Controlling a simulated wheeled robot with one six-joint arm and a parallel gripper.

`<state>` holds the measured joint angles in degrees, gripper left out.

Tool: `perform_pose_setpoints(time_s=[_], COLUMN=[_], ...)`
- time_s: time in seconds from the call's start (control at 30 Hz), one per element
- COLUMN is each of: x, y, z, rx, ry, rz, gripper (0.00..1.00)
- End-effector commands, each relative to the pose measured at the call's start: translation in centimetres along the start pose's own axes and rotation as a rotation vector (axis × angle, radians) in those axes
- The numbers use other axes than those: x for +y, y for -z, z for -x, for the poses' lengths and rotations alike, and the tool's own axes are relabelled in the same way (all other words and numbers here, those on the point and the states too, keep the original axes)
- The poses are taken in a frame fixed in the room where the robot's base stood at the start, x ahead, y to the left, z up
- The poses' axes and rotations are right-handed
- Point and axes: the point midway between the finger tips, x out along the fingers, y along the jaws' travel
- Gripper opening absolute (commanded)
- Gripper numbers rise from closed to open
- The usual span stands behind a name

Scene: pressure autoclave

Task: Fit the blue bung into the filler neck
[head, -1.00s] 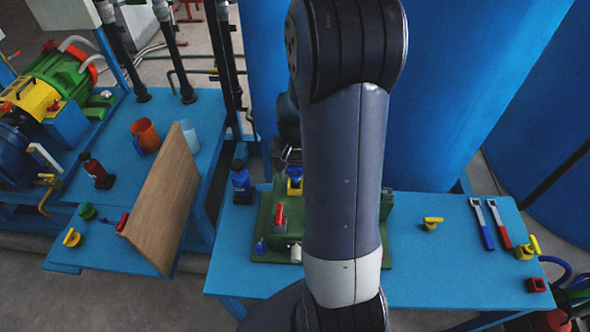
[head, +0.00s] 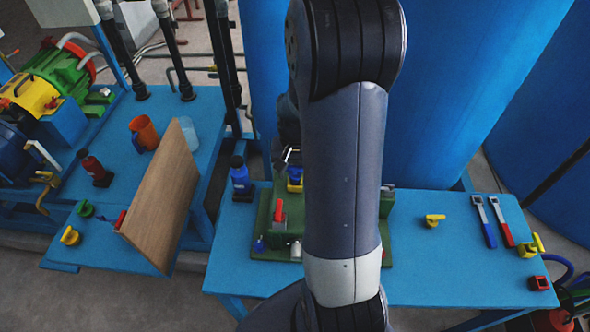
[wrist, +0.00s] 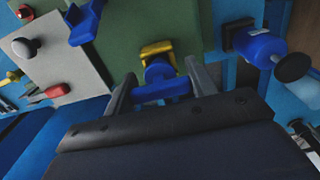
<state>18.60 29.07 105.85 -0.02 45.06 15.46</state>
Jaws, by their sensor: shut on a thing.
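My gripper (wrist: 160,72) is shut on the blue bung (wrist: 163,87), which lies between its two fingers in the wrist view. A yellow collar (wrist: 157,49), which looks like the filler neck, is right at the bung's far end. I cannot tell whether the bung is seated in it or just against it. In the head view my gripper (head: 290,157) is above the blue bung (head: 295,172), with yellow (head: 294,187) just below it. My arm hides part of this area.
A blue bottle (head: 240,178) with a dark cap stands left of the green base (head: 262,235). A red-handled lever (head: 279,210) rises from that base. A wooden board (head: 160,200) stands farther left.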

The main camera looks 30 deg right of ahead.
Motion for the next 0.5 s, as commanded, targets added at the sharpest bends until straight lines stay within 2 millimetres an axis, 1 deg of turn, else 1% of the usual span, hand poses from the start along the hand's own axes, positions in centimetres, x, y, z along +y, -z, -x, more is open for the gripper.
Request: perform_pose_setpoints(time_s=[0.5], x=[0.0], y=[0.0], z=[-1.4], rx=[0.0], ry=[0.0], rz=[0.0], gripper=[0.3])
